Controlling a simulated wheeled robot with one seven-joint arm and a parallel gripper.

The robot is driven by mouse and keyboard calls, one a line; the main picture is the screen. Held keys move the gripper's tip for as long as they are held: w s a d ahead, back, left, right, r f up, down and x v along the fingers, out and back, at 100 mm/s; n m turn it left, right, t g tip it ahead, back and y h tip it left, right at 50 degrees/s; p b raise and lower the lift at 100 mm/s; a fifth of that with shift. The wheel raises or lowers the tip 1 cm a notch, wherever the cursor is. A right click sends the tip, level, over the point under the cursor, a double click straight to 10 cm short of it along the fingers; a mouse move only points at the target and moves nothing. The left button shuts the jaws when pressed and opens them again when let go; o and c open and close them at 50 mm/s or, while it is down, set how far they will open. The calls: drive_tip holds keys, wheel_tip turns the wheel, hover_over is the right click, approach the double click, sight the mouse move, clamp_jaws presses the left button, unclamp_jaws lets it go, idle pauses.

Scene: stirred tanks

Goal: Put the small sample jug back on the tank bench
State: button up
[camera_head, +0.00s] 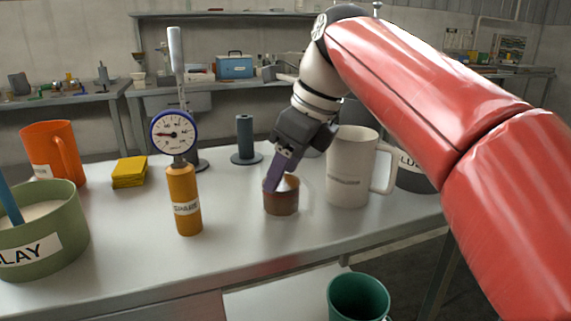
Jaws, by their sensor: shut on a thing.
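The small brown jug (281,204) is over the middle of the grey tank bench (240,235). My gripper (281,182) reaches down from above and behind, and its purple-grey fingers are shut on the jug at its rim. The jug looks upright. Its base appears at or very near the bench top, but I cannot tell whether it touches. No handle shows on it, and the fingers hide part of its rim and inside.
A large cream jug (348,170) stands close to the right, with a dark labelled pot (415,180) behind my arm. To the left are an orange bottle (184,205), a gauge (173,132), yellow pads (130,172), an orange jug (50,150) and a green tub (60,245). A green container (358,298) is below the front edge.

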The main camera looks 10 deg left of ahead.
drive_tip(key=shift+f, duration=0.2)
drive_tip(key=o, duration=1.3)
